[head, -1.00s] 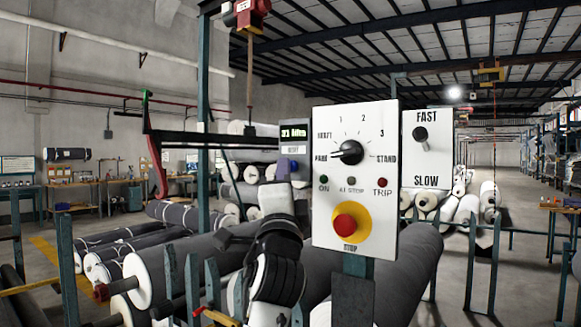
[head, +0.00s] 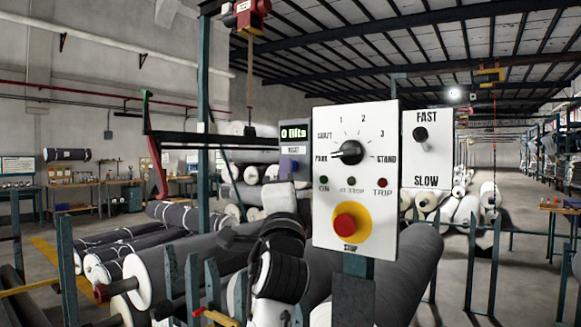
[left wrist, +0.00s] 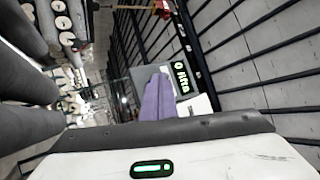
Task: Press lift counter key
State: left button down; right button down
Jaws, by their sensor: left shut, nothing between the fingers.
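The lift counter (head: 294,133) is a small dark display left of the white control panel, and now reads 0 lifts. Its text also shows at an angle in the left wrist view (left wrist: 182,76). Below it, the key area (head: 291,151) bears a RESET label. My right gripper is out of view.
The white control panel (head: 329,220) with a dial, lamps and a red stop button (head: 344,224) stands close on the right. A FAST/SLOW switch plate (head: 426,165) is behind it.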

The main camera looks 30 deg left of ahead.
pick_arm(q)
jog(key=shift+s, duration=0.1)
jog(key=shift+s+p, duration=0.4)
jog(key=shift+s, duration=0.35)
jog(key=s, duration=0.1)
jog(key=s+p, duration=0.1)
jog(key=s, duration=0.1)
jog(key=s+p, duration=0.1)
jog(key=s, duration=0.1)
jog(key=shift+a, duration=0.25)
dwell(0.5)
